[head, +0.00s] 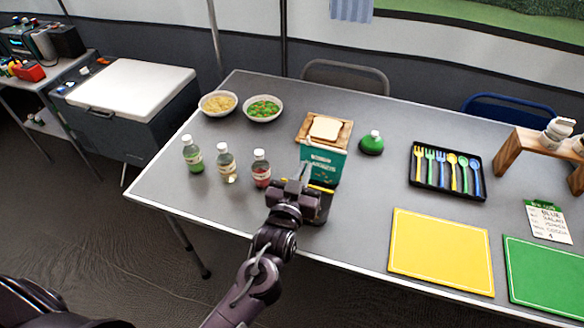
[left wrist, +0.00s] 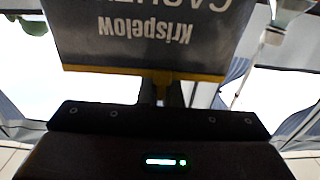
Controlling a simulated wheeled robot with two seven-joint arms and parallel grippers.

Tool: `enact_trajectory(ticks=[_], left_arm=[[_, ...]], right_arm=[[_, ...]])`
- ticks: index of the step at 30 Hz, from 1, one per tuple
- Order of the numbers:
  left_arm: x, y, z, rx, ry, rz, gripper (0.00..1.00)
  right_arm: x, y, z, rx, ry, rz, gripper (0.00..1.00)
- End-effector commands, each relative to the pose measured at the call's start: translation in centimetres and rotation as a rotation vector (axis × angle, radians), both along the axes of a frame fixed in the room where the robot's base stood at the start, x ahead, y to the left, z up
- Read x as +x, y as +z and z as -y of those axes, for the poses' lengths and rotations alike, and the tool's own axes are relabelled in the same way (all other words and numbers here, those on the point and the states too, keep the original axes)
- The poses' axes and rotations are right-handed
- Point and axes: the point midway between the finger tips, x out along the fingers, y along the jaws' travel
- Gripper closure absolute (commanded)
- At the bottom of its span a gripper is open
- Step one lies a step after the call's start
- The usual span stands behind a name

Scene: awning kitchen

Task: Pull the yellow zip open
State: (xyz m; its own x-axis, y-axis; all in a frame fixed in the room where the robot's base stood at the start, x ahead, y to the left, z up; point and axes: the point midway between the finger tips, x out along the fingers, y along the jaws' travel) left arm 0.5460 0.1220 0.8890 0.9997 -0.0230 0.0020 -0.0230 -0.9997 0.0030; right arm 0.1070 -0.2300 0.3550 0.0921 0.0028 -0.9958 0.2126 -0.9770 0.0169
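A teal packet (head: 322,164) with pale lettering stands near the front edge of the table. A yellow strip, the zip (head: 323,187), shows low beside my left gripper (head: 303,178), which partly covers the packet from the front left. In the left wrist view the packet (left wrist: 150,35) looks dark, with its lettering upside down, and the yellow zip (left wrist: 205,77) runs along its lower edge in the picture. My left fingers (left wrist: 167,92) are close together at this strip. Whether they are closed on it is not clear. My right gripper is out of view.
Three bottles (head: 225,164) stand left of the packet. Bread on a board (head: 312,140) lies behind it, and a green round-bodied item (head: 371,143) to its right. A yellow mat (head: 440,252) and a cutlery tray (head: 484,193) lie further right. Bare table surrounds the bottles.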

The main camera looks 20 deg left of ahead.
Motion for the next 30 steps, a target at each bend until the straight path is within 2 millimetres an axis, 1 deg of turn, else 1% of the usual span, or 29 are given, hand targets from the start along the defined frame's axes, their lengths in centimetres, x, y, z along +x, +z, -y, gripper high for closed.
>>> enact_trajectory(ticks=[1,4,6,9,18,19,24,30], left_arm=[[0.0,0.1,1.5,-0.005,-0.003,-0.004,1.0],[-0.1,0.0,3.8,-0.004,-0.003,-0.005,1.0],[-0.1,0.0,4.9,-0.002,-0.001,-0.003,1.0],[-0.2,0.0,5.8,0.001,-0.001,-0.003,1.0],[-0.2,0.0,6.0,0.002,-0.002,-0.003,1.0],[-0.2,0.0,6.0,0.002,-0.002,-0.003,0.94],[-0.2,0.0,6.0,0.002,-0.002,-0.002,0.72],[-0.2,0.0,6.0,0.002,-0.001,-0.002,0.72]], right_arm=[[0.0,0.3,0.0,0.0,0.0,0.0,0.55],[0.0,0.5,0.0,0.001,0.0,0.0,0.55],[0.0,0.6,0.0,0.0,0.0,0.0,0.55],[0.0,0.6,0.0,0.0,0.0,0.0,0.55],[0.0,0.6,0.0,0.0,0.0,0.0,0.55],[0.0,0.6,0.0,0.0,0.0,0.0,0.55],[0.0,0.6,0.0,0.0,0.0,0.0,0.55],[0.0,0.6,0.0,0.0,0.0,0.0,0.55]])
